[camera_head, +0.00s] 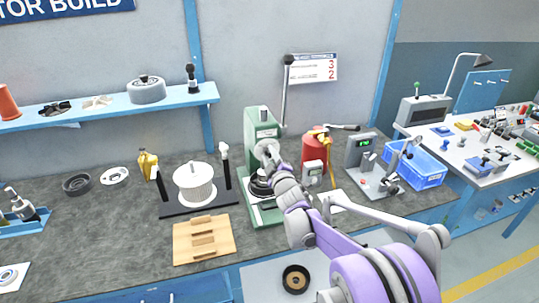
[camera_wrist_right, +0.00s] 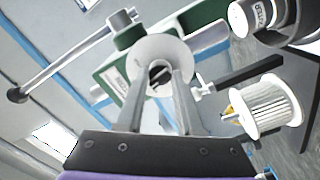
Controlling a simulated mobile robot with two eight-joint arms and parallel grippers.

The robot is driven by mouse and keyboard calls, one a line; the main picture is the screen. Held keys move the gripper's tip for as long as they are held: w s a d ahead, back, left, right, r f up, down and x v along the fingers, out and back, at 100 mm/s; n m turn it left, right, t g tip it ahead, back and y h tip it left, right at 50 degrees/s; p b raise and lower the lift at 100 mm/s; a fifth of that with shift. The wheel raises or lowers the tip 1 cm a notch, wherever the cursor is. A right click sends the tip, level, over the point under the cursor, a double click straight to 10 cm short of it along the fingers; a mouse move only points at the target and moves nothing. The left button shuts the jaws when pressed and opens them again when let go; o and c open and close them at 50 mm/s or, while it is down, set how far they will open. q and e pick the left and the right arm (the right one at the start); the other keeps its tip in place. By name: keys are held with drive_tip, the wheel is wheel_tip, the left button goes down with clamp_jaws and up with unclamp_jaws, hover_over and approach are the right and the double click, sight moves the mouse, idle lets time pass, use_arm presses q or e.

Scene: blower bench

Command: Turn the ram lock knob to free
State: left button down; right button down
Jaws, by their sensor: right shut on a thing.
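The green press (camera_head: 262,128) stands at the back of the bench, with its long lever (camera_head: 285,88) pointing up. A pale round disc (camera_head: 265,149) is on the press's front. In the right wrist view this disc (camera_wrist_right: 150,52) faces me, with the dark ram lock knob (camera_wrist_right: 157,74) at its middle. My right gripper (camera_wrist_right: 159,82) has its fingertips on either side of the knob and is shut on it. In the head view my right gripper (camera_head: 268,164) is at the press front and partly hides it. The knob's setting cannot be read. My left gripper is out of view.
A white coil (camera_head: 195,184) on a dark stand is left of the press. A red canister (camera_head: 315,147) and a grey tester (camera_head: 362,150) are to its right. A wooden board (camera_head: 204,240) lies in front. The lever's black ball (camera_wrist_right: 17,95) shows in the wrist view.

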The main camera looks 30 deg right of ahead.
drive_tip(key=n, duration=0.3)
drive_tip(key=shift+n+p, duration=0.3)
drive_tip(key=shift+p, duration=0.1)
drive_tip(key=shift+f+n+p, duration=0.1)
drive_tip(key=shift+n+p, duration=0.35)
drive_tip(key=shift+n, duration=1.05)
drive_tip(key=c, duration=0.5)
unclamp_jaws()
drive_tip(key=shift+c, duration=0.2)
drive_tip(key=shift+s, duration=0.1)
drive_tip(key=b+v, duration=0.1)
drive_tip(key=v, duration=0.9)
drive_tip(key=shift+s, duration=0.35)
